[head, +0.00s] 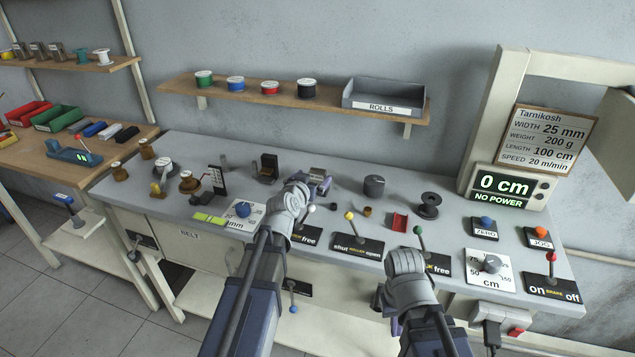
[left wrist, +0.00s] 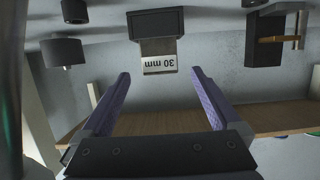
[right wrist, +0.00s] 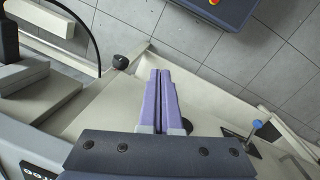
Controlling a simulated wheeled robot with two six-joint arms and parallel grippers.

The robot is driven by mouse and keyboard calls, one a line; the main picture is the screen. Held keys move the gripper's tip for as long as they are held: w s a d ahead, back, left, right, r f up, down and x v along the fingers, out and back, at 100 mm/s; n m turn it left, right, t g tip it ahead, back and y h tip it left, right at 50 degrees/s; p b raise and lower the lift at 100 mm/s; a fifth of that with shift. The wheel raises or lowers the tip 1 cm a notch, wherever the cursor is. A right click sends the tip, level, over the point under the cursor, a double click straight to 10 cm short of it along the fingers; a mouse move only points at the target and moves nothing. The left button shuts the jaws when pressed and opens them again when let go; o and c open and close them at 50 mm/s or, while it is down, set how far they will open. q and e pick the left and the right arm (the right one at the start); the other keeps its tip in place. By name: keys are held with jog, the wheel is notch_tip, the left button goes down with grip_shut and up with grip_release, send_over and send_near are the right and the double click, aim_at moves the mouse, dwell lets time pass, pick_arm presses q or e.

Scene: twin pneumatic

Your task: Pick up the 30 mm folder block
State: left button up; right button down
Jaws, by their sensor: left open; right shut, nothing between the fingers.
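The 30 mm folder block (left wrist: 158,64) shows upside down in the left wrist view, a pale metal plate marked "30 mm" on a dark body (left wrist: 155,22). In the head view it (head: 317,172) is mostly hidden beside my left gripper (head: 321,184). My left gripper (left wrist: 153,73) is open; the block appears between its purple fingertips, with a gap on both sides. I cannot tell how far ahead of the tips it is. My right gripper (right wrist: 161,73) is shut and empty, low at the bench's front edge; its fingers (head: 394,326) are partly hidden in the head view.
A dark block with a brown strip (head: 267,167) stands left of the folder block. A dark cylinder (head: 374,186) and a black spool (head: 429,204) stand right. Levers and knobs line the bench front. A shelf (head: 330,103) with rolls hangs behind.

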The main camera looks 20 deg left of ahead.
aim_at(316, 174)
pick_arm(q)
jog(key=b+x, duration=0.1)
jog(key=x, duration=0.4)
jog(key=shift+w, duration=0.15)
jog(key=shift+c, duration=0.2)
grip_shut()
dwell(0.3)
